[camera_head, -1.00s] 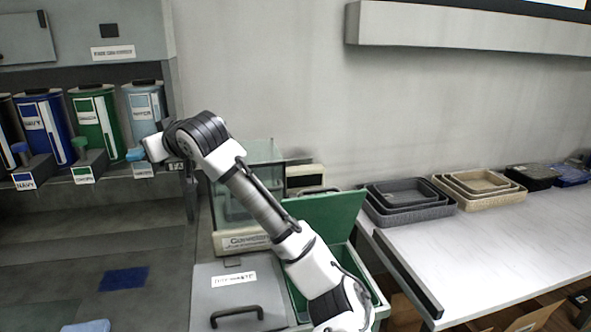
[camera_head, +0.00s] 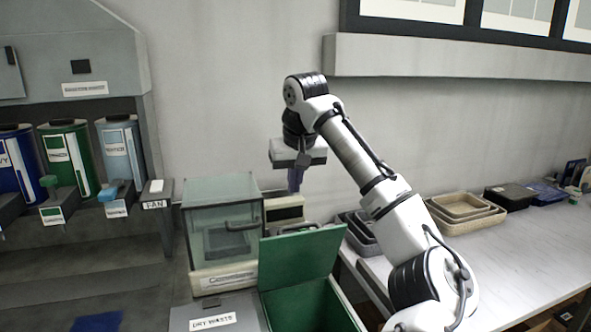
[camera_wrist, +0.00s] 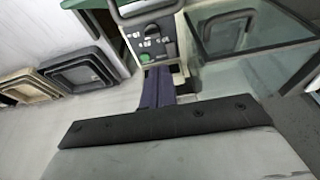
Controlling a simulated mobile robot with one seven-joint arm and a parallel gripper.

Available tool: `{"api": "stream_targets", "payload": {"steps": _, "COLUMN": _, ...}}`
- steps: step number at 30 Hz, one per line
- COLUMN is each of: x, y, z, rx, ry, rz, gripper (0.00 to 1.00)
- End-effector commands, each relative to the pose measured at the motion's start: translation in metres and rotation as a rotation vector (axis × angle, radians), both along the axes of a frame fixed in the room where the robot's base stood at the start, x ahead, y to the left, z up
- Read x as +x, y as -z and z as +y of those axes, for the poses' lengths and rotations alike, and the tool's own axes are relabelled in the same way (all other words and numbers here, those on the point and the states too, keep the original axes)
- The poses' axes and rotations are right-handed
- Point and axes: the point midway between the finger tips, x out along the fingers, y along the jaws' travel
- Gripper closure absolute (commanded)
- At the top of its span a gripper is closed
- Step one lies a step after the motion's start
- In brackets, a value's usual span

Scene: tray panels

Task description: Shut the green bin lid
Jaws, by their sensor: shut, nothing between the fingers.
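The green bin (camera_head: 338,321) stands at the lower middle of the head view, its green interior showing. Its green lid (camera_head: 299,257) stands raised, nearly upright, at the back of the opening. A green edge, probably the lid, shows at the top left of the wrist view (camera_wrist: 84,4). My gripper (camera_head: 296,181) points down above and behind the lid's top edge, apart from it. In the wrist view its purple fingers (camera_wrist: 158,84) are together with nothing between them.
A glass-fronted case (camera_head: 222,225) stands left of the lid, with a box with a button panel (camera_wrist: 152,40) behind. The grey dry-waste lid (camera_head: 213,319) is shut. Stacked trays (camera_head: 460,212) lie on the right-hand table (camera_head: 500,265).

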Motion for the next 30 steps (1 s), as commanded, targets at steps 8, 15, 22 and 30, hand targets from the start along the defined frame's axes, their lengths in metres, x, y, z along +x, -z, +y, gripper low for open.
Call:
{"api": "stream_targets", "payload": {"steps": 8, "x": 0.003, "y": 0.045, "z": 0.0, "rx": -0.002, "ry": -0.001, "rz": -0.003, "gripper": 1.0}}
{"api": "stream_targets", "payload": {"steps": 15, "x": -0.016, "y": 0.057, "z": -0.005, "rx": 0.0, "ry": -0.001, "rz": -0.002, "gripper": 1.0}}
{"api": "stream_targets", "payload": {"steps": 22, "x": -0.021, "y": 0.061, "z": -0.005, "rx": 0.001, "ry": -0.001, "rz": -0.002, "gripper": 1.0}}
{"api": "stream_targets", "payload": {"steps": 30, "x": -0.021, "y": 0.061, "z": -0.005, "rx": 0.002, "ry": -0.001, "rz": -0.003, "gripper": 1.0}}
